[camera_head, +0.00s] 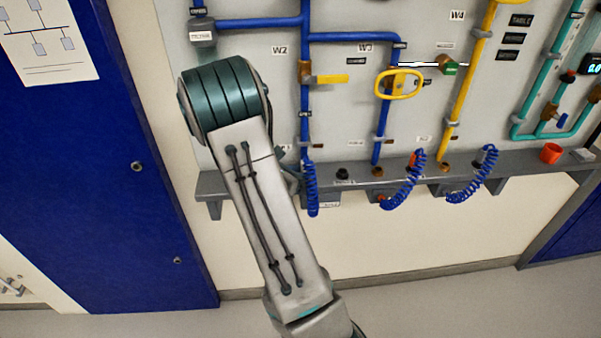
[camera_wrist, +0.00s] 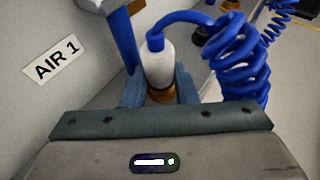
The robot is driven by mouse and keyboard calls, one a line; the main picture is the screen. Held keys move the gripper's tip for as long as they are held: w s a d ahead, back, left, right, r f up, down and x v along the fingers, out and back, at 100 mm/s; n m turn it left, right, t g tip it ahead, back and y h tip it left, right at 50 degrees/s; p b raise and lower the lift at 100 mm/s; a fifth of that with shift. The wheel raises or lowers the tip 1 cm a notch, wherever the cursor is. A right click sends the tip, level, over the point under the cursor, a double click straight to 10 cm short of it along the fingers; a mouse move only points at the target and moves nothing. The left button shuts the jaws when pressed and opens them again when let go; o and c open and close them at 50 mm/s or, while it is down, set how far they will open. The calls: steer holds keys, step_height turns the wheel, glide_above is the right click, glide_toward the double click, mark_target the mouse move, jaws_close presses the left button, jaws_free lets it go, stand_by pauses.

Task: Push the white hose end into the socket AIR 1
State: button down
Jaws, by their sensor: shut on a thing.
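In the wrist view the white hose end (camera_wrist: 157,62) stands upright between the two fingers of my gripper (camera_wrist: 158,88), which is shut on it. A blue hose leaves its top and runs right into a blue coil (camera_wrist: 238,60). A brass-brown ring (camera_wrist: 161,96) shows directly below the white body, partly hidden by my gripper. I cannot tell whether the hose end is inside a socket or only over it. The AIR 1 label (camera_wrist: 52,60) is on the panel to the left. In the head view my arm hides the gripper and the hose end; a blue coil (camera_head: 312,190) hangs beside my arm.
A grey ledge (camera_head: 345,182) runs along the panel's foot. Blue pipes and a yellow handwheel (camera_head: 399,84) stand out from the panel. A blue cabinet (camera_head: 110,180) is at the left.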

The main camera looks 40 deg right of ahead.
steer(key=c, duration=1.1)
jaws_free()
steer(key=shift+o, duration=0.2)
steer(key=shift+a, duration=0.15)
steer(key=b+v, duration=0.1)
steer(key=v, duration=1.3)
steer(key=s+a+r+m+g+y, duration=0.3)
steer(key=s+m+y, duration=0.2)
steer(key=s+m, duration=0.45)
steer(key=s+a+r+m+t+y, duration=0.4)
steer(key=s+a+m+y, duration=0.3)
steer(key=a+m, duration=0.3)
steer(key=shift+s+a+r+y, duration=0.35)
steer(key=shift+a+y, duration=0.45)
steer(key=shift+a, duration=0.3)
